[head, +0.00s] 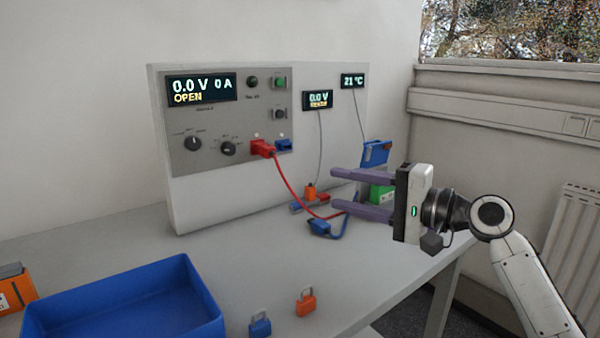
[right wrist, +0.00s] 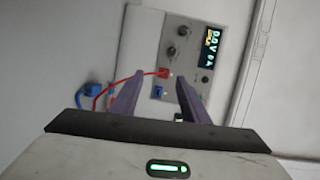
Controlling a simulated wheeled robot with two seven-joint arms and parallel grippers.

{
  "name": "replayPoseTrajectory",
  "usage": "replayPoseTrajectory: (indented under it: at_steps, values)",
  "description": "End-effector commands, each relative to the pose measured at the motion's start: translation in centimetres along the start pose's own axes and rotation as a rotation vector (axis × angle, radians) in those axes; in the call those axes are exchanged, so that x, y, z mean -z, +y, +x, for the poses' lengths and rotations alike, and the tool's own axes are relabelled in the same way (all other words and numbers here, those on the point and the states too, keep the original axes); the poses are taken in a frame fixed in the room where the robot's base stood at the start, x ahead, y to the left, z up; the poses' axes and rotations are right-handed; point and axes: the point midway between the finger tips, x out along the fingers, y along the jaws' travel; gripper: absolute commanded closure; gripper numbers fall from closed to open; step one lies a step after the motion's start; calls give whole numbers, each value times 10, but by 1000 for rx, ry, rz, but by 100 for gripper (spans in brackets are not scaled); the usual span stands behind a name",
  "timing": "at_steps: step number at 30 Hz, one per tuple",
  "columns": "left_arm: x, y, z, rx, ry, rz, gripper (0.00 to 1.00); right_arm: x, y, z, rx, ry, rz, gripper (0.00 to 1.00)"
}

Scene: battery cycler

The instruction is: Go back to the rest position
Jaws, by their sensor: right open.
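My right gripper (head: 334,190) is at the right of the head view, above the table's right part, with its two purple fingers apart and pointing left. Nothing is between the fingers. In the right wrist view the open fingers (right wrist: 157,97) point towards the cycler panel. The battery cycler (head: 228,130) stands at the back of the table; its display reads 0.0 V, 0 A, OPEN. A red plug (head: 262,149) sits in the panel with a red cable. A blue plug or socket (head: 284,146) is beside it. My left gripper is not in view.
The grey table (head: 240,240) holds a blue tray (head: 130,300) at front left, a blue padlock (head: 260,325) and an orange padlock (head: 306,302). A blue connector (head: 322,228) lies near the cycler. A green block (head: 381,194) is behind the right gripper. A radiator (head: 575,235) is at right.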

Motion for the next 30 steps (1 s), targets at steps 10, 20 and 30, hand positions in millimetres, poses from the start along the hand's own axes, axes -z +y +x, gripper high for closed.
replayPoseTrajectory:
  at_steps: [10, 20, 30]
  values:
    - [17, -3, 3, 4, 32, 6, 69, 83, 24, -86, -143, 180, -87, 58]
    - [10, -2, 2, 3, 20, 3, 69, 162, 27, -209, -313, 395, -192, 58]
    - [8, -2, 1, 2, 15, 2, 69, 165, 138, -247, -582, 432, -395, 58]
